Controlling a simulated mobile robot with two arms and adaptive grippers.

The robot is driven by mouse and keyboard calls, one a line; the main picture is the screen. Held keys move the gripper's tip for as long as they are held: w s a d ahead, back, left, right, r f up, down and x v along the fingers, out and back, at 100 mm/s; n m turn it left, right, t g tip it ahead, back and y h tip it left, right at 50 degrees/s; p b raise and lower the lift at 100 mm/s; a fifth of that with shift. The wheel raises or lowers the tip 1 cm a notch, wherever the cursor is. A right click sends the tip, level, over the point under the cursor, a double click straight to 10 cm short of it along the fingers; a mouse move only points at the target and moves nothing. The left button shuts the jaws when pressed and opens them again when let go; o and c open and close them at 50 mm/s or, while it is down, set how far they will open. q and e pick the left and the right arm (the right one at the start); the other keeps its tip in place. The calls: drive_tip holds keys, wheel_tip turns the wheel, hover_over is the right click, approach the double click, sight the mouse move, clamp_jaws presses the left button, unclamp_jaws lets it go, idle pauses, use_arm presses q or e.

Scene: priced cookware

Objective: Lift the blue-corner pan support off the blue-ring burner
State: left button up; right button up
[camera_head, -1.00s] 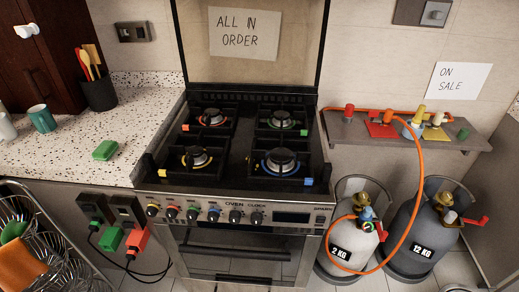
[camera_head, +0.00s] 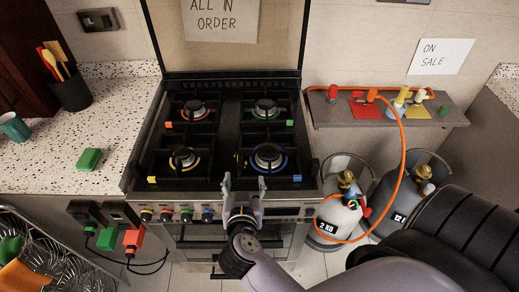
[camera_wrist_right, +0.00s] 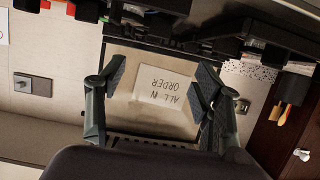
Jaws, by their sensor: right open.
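The blue-ring burner (camera_head: 268,157) is at the front right of the stove in the head view. The black blue-corner pan support (camera_head: 297,178) sits over it, with its blue corner at the front right. My left gripper is not in view.
Other supports stand over the yellow-ring (camera_head: 183,157), orange (camera_head: 196,109) and green (camera_head: 265,108) burners. The raised lid (camera_head: 223,50) stands behind. Gas bottles (camera_head: 340,218) with an orange hose (camera_head: 402,150) are to the right, below a shelf (camera_head: 330,118). A green sponge (camera_head: 88,160) lies on the left counter.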

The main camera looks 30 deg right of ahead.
approach(246, 148)
drive_tip(key=shift+w+d+f+p, duration=0.4)
drive_tip(key=shift+w+d+f, duration=0.3)
drive_tip(key=shift+w, duration=0.25)
drive_tip(key=shift+x, duration=2.7)
drive_tip(key=shift+r, duration=0.15)
drive_tip(key=shift+c, duration=0.2)
drive_tip(key=shift+c, duration=0.7)
drive_tip(key=c, duration=1.2)
drive_tip(key=shift+r, duration=0.1)
clamp_jaws()
